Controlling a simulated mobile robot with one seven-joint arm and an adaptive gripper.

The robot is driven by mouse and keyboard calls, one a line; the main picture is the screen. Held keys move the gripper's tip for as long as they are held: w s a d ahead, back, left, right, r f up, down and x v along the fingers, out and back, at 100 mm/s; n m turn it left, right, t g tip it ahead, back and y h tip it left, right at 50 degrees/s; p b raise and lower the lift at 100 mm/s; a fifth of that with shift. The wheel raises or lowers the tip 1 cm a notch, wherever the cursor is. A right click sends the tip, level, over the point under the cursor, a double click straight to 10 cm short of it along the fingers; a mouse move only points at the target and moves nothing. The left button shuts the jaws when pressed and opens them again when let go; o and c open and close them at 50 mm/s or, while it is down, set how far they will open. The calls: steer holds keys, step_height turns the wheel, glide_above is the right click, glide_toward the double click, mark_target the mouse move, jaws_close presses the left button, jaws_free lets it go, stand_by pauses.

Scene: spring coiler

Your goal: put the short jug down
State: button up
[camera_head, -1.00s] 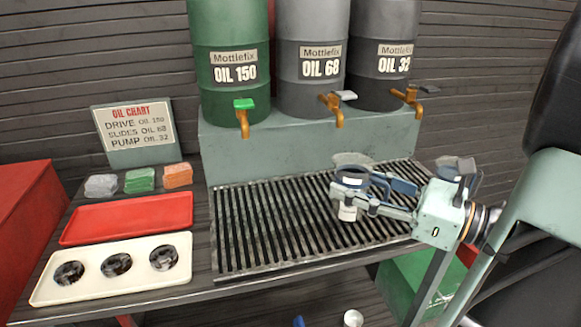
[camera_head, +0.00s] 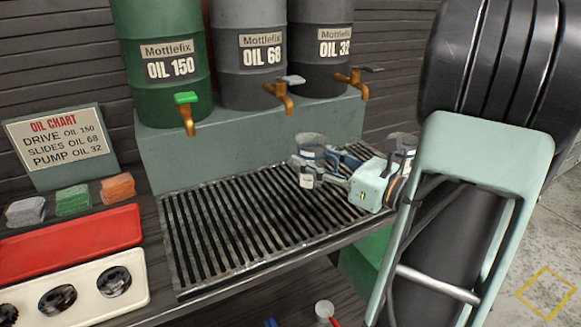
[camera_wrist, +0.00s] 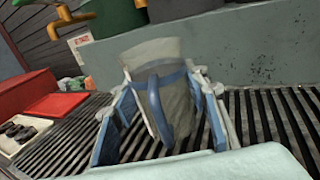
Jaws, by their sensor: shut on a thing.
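The short jug (camera_head: 308,174) is grey with a pale label and a blue band. My gripper (camera_head: 322,167) is shut on it, over the right back part of the slatted drip grate (camera_head: 230,235). In the wrist view the jug (camera_wrist: 172,105) sits between the two blue-padded fingers of my gripper (camera_wrist: 165,88), its blue handle towards the camera. It looks tilted in that view. The fingers and wrist hide part of its side and base, so I cannot tell whether it touches the grate.
Three oil drums with taps stand on a grey ledge (camera_head: 250,145) behind the grate. Left are a red tray (camera_head: 70,243), a cream tray (camera_head: 88,283) with round dark parts, coloured blocks (camera_head: 73,200) and an oil chart (camera_head: 58,143). Most of the grate is bare.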

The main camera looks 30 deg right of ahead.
steer(key=shift+w+a+f+b, duration=0.45)
steer(key=shift+w+f, duration=0.1)
steer(key=shift+w, duration=0.4)
steer(key=shift+w+a+f+b, duration=0.4)
steer(key=shift+w+f, duration=0.2)
steer(key=shift+w, duration=0.35)
steer(key=shift+w+a+f+b, duration=0.45)
steer(key=shift+w+f, duration=0.1)
steer(key=shift+w, duration=0.4)
steer(key=shift+f, duration=0.15)
steer(key=o, duration=1.3)
steer(key=shift+c, duration=0.2)
steer(key=shift+r, duration=0.2)
steer(key=p+v, duration=0.2)
steer(key=v, duration=1)
